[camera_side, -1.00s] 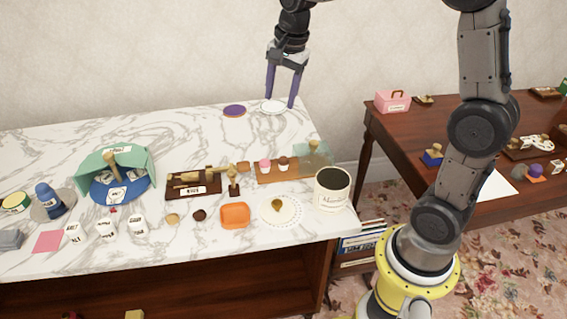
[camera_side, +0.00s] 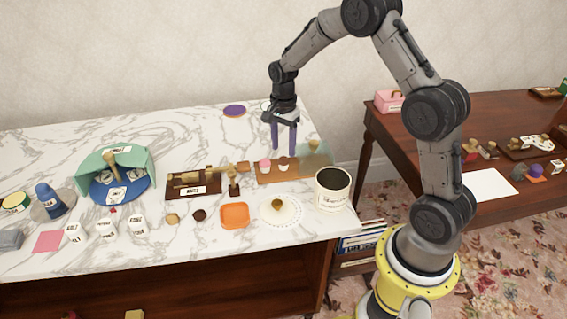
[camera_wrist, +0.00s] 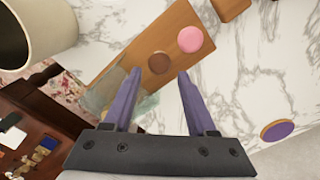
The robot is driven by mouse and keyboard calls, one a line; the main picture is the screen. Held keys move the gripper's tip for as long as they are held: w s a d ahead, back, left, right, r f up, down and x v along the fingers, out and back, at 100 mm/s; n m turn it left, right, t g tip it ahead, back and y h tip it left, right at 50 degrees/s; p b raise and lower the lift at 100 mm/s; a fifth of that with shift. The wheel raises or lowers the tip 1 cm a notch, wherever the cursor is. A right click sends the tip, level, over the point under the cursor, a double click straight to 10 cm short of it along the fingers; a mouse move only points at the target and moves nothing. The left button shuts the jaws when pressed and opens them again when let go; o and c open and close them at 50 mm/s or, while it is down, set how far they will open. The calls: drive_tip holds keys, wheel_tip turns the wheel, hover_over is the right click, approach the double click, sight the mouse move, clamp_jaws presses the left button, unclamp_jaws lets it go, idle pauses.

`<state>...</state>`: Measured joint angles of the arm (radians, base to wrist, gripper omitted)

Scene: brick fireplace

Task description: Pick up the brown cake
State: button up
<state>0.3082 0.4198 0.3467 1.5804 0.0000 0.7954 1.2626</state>
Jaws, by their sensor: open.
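The brown cake (camera_side: 283,163) is a small cupcake with a brown top, standing on a wooden board (camera_side: 262,175) near the right end of the marble table. It also shows in the wrist view (camera_wrist: 159,62), seen from above, just beyond my fingertips and roughly between their lines. A pink-topped cake (camera_side: 265,165) stands on the same board, to its left in the side view. My gripper (camera_side: 284,151), with two purple fingers, is open and empty above the board. In the wrist view the gripper (camera_wrist: 160,73) points at the brown cake with a finger on each side; whether they touch it I cannot tell.
A cream pot (camera_side: 332,192) stands right of the board. A clear glass piece (camera_side: 318,150) is at the board's right end. A small stamp (camera_side: 233,182) and an orange dish (camera_side: 235,215) are to the left and front. Marble behind the board is mostly free.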

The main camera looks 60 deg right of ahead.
sight(283, 158)
drive_tip(key=shift+f, duration=2.75)
clamp_jaws()
